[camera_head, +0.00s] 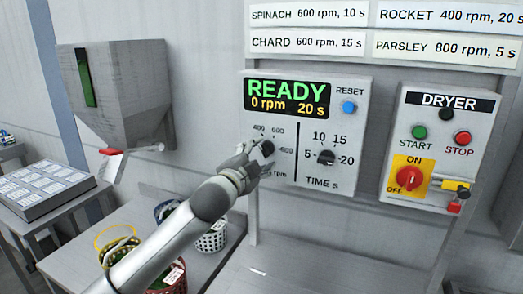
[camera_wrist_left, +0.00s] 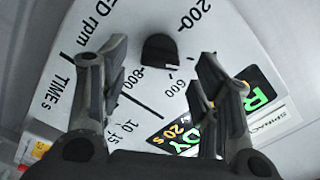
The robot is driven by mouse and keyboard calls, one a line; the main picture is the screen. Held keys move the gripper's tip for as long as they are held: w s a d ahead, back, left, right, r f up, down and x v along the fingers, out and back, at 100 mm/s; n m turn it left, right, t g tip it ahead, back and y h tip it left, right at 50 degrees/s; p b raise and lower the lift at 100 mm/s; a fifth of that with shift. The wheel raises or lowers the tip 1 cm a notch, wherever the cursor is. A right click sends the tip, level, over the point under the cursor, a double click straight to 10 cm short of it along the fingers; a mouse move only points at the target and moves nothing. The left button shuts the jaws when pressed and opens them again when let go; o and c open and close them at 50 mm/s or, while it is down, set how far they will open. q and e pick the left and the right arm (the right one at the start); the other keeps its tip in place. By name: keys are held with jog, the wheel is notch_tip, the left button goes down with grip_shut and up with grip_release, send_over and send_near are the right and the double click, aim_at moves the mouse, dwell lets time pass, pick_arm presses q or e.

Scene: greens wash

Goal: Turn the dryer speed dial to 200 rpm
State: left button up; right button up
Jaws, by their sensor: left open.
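The speed dial is a black knob (camera_head: 268,147) on the left half of a grey control panel (camera_head: 300,185), partly hidden by my left gripper in the head view. My left gripper (camera_head: 258,158) is right in front of it. In the left wrist view the knob (camera_wrist_left: 158,52) lies between the open fingers (camera_wrist_left: 162,62), with a visible gap to each finger. The labels 200, 600 and 800 show around it there; which one the knob points at I cannot tell. The display (camera_head: 287,97) reads READY, 0 rpm, 20 s. My right gripper is not in view.
Right of the speed dial is the time dial (camera_head: 326,157); a blue RESET button (camera_head: 349,107) is above. A DRYER box (camera_head: 440,150) with a red switch (camera_head: 409,178) is further right. Baskets (camera_head: 213,238) stand on the bench below. Recipe signs (camera_head: 309,14) hang above.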

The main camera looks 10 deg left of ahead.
aim_at(266, 150)
pick_arm(q)
jog(key=shift+w+d, duration=0.2)
jog(key=shift+w, duration=0.9)
jog(key=c, duration=1)
jog(key=shift+n, duration=0.4)
jog(key=n+p, duration=0.1)
jog(key=n, duration=0.3)
jog(key=shift+n, duration=0.3)
jog(key=n+p, duration=0.1)
jog(key=n, duration=0.2)
jog(key=shift+n+p, duration=0.8)
jog(key=shift+n, duration=0.9)
